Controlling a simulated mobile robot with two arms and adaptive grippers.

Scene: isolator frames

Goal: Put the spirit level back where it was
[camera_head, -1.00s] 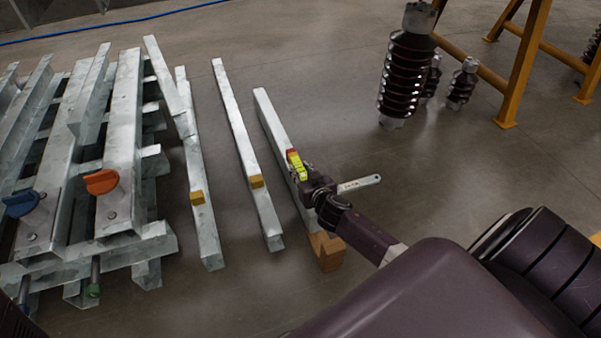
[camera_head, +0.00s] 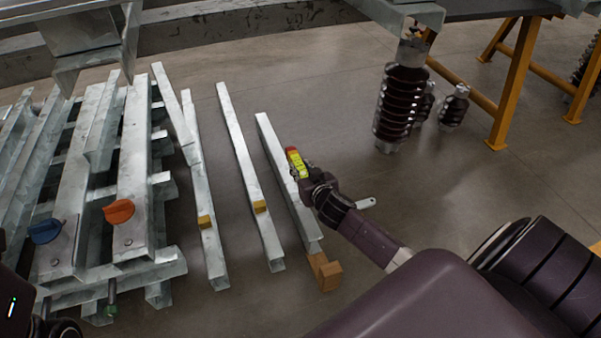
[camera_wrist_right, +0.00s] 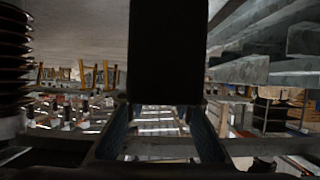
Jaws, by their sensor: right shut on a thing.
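The spirit level (camera_head: 298,161), yellow-green with a red end, is held by my right gripper (camera_head: 305,174) beside the upper right edge of the rightmost steel beam (camera_head: 279,165). Whether it touches the beam I cannot tell. The right gripper is shut on it and hides its near end. In the right wrist view a dark block (camera_wrist_right: 167,50), seemingly the level, stands between the fingers (camera_wrist_right: 163,122). My left gripper is not clearly in view; only dark parts show at the lower left edge of the head view.
Stacked steel (camera_head: 130,180) fills the left; brown insulators (camera_head: 398,105) stand back right.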

